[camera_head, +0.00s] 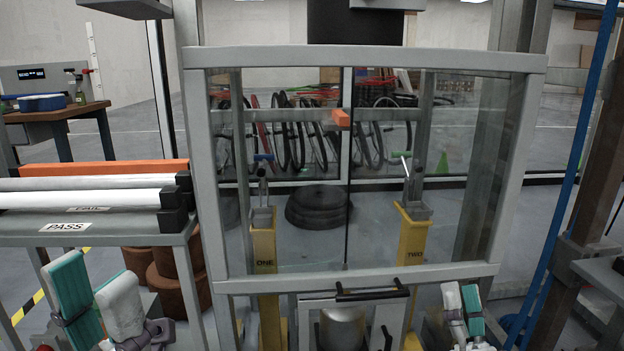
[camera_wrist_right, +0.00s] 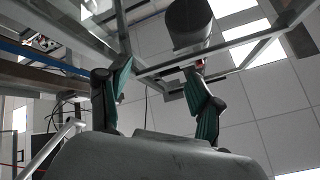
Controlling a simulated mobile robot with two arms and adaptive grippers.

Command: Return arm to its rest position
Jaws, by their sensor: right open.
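My left gripper (camera_head: 97,285) is at the bottom left of the head view, in front of the shelf with the PASS label. Its two teal-and-pale fingers stand apart with nothing seen between them. My right gripper (camera_head: 462,303) is low at the right of the head view, near the lower bar of the metal frame (camera_head: 365,60). In the right wrist view its two fingers (camera_wrist_right: 158,100) are spread and the space between them is empty. Most of both arms is out of the picture.
The clear-paned frame stands straight ahead, with yellow posts (camera_head: 264,250) marked ONE and TWO (camera_head: 413,240) behind it. A shelf with white tubes (camera_head: 85,199) is at the left. A brown upright (camera_head: 590,170) and blue bar (camera_head: 572,160) stand at the right.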

